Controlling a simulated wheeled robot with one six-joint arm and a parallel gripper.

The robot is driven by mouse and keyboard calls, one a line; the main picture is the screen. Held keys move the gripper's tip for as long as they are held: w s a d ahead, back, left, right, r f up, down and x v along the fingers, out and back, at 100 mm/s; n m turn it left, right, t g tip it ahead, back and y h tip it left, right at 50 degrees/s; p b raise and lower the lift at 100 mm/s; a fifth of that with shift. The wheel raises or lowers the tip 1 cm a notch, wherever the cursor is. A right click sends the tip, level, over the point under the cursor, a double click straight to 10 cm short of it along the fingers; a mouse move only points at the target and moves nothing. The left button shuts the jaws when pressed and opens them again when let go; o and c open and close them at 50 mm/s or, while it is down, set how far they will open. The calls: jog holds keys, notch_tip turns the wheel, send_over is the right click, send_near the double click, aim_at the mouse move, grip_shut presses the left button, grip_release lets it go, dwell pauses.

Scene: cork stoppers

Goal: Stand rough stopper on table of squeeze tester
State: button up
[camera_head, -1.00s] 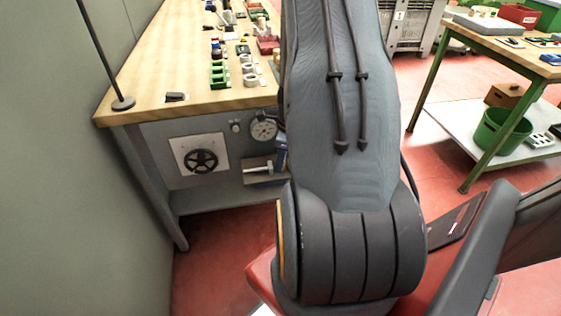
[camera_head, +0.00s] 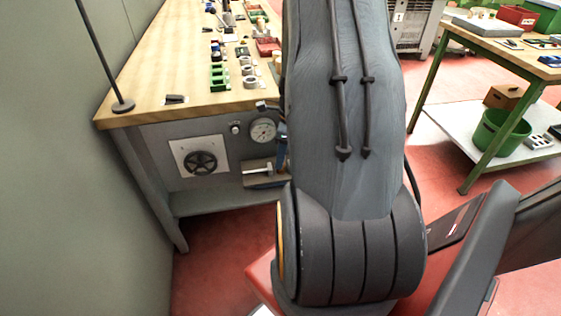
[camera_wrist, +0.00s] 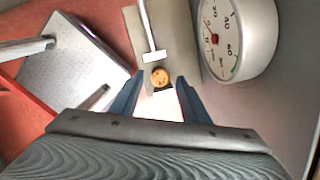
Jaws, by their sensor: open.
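The squeeze tester is on the front of the bench, with its round dial (camera_head: 263,130) above a small table (camera_head: 256,182) and a T-shaped metal pusher (camera_head: 257,169). In the wrist view the dial (camera_wrist: 240,38) is at upper right and the pusher (camera_wrist: 150,35) points down the picture. A stopper with a round, orange-brown, dark-spotted end (camera_wrist: 160,76) sits close to the pusher's pad, over the table's near edge. My gripper (camera_wrist: 160,86) is open, one blue finger on each side of the stopper. Finger contact is not clear. In the head view my arm hides the stopper.
A black handwheel (camera_head: 201,163) is left of the tester. The wooden benchtop (camera_head: 160,65) above holds green and white blocks and other small items. A second table (camera_head: 500,45) stands at right, with a green bucket (camera_head: 502,132) on its lower shelf. A wall closes the left side.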

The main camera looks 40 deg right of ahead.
notch_tip(320, 180, up, 8)
jog(key=s, duration=0.1)
jog(key=a+r+n, duration=0.3)
jog(key=a+n, duration=0.4)
jog(key=a, duration=0.2)
jog(key=a+r+n, duration=0.4)
jog(key=a+n, duration=0.4)
jog(key=s+a+r+n+g+h, duration=0.1)
jog(key=s+a+r+n, duration=0.1)
jog(key=s+a+n, duration=0.5)
jog(key=a+n, duration=0.4)
jog(key=n, duration=0.2)
jog(key=shift+s+r, duration=0.4)
jog(key=shift+a+r+n+p, duration=0.25)
jog(key=shift+a+n+p, duration=0.2)
jog(key=shift+p, duration=0.1)
jog(key=shift+c, duration=0.3)
